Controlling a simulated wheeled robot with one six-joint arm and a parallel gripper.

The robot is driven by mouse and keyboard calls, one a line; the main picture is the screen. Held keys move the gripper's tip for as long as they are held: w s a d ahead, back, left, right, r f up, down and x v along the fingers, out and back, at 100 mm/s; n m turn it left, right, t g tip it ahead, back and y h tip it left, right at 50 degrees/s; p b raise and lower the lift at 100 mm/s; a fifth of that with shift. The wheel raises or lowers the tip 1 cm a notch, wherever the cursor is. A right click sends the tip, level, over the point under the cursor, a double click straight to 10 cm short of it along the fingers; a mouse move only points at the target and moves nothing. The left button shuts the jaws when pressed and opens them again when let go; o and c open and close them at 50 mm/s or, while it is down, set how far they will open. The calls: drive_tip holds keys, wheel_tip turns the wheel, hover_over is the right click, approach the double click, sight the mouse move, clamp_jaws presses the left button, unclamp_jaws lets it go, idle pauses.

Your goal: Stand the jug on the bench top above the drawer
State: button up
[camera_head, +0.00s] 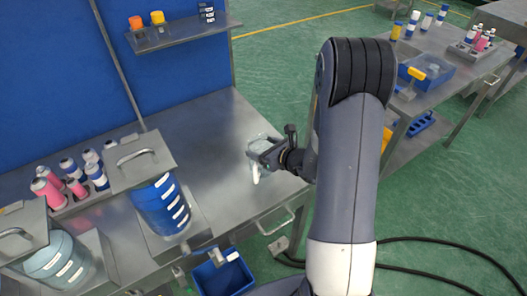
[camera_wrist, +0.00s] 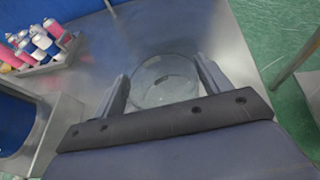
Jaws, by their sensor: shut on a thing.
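The clear jug (camera_wrist: 165,88) is between the two fingers of my gripper (camera_wrist: 163,78) in the wrist view, and my gripper is shut on it. In the head view the jug (camera_head: 261,146) shows faintly at my gripper (camera_head: 262,158), partly hidden by it. Both are over the right part of the grey metal bench top (camera_head: 215,118). I cannot tell whether the jug's base touches the bench. The drawer (camera_head: 270,226), with a bar handle, is in the bench front, below and slightly right of the jug.
A shelf (camera_head: 185,32) hangs at the back. The bench around the jug is clear.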

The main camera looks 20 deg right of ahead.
drive_tip(key=shift+f, duration=0.95)
drive_tip(key=shift+f+b, duration=0.25)
drive_tip(key=shift+b, duration=0.05)
drive_tip(key=o, duration=2)
drive_tip(key=shift+r, duration=0.1)
drive_tip(key=shift+o, duration=0.2)
drive_tip(key=shift+d+r+p, duration=0.1)
drive_tip(key=shift+r+p, duration=0.15)
drive_tip(key=shift+p, duration=0.15)
drive_tip(key=b+v, duration=0.1)
drive_tip(key=v, duration=1.1)
drive_tip(key=shift+f, duration=0.15)
